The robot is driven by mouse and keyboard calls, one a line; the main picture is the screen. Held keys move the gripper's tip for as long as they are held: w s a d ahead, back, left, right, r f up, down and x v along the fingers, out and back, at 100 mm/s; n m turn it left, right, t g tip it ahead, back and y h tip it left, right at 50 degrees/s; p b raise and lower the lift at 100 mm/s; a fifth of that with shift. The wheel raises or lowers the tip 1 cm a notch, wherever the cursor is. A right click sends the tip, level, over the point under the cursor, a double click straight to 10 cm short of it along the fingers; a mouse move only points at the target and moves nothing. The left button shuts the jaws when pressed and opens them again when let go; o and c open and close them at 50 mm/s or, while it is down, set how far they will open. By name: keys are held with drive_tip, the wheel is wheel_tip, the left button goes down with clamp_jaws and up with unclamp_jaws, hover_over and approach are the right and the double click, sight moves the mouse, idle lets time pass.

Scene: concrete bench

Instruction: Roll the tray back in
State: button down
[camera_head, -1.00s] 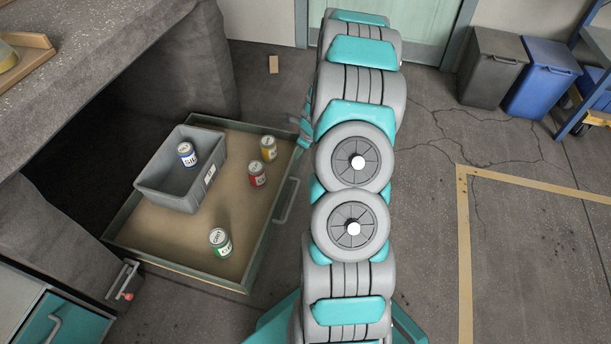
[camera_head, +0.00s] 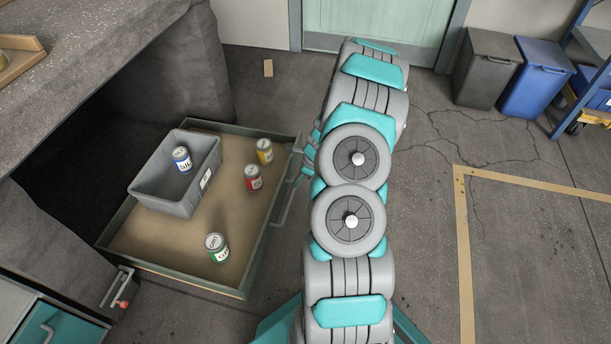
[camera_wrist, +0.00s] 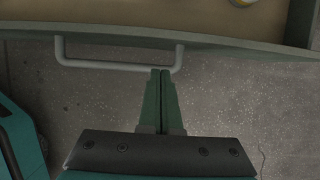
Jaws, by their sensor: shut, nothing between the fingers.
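The tray (camera_head: 240,291) is a shallow, green-edged box with a tan floor. It stands on the ground, well out from under the concrete bench. Its grey bar handle (camera_head: 284,204) is on the right-hand front side and also shows in the wrist view (camera_wrist: 105,66). My gripper (camera_wrist: 162,71) is shut and empty. In the wrist view its fingertips overlap the handle bar near its right end, just short of the tray's front wall (camera_wrist: 225,41). I cannot tell whether they touch the bar. In the head view my arm hides part of the gripper.
The tray carries a grey bin (camera_head: 160,196) with a blue can (camera_head: 182,159) inside, and yellow (camera_head: 265,152), red (camera_head: 253,178) and green (camera_head: 217,248) cans. The bench (camera_head: 90,60) overhangs a dark bay behind it.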

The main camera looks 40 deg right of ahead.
sight(283, 186)
drive_tip(key=shift+w+a+r, duration=0.1)
drive_tip(key=shift+w+a, duration=0.85)
drive_tip(key=shift+w, duration=0.2)
drive_tip(key=shift+w, duration=0.1)
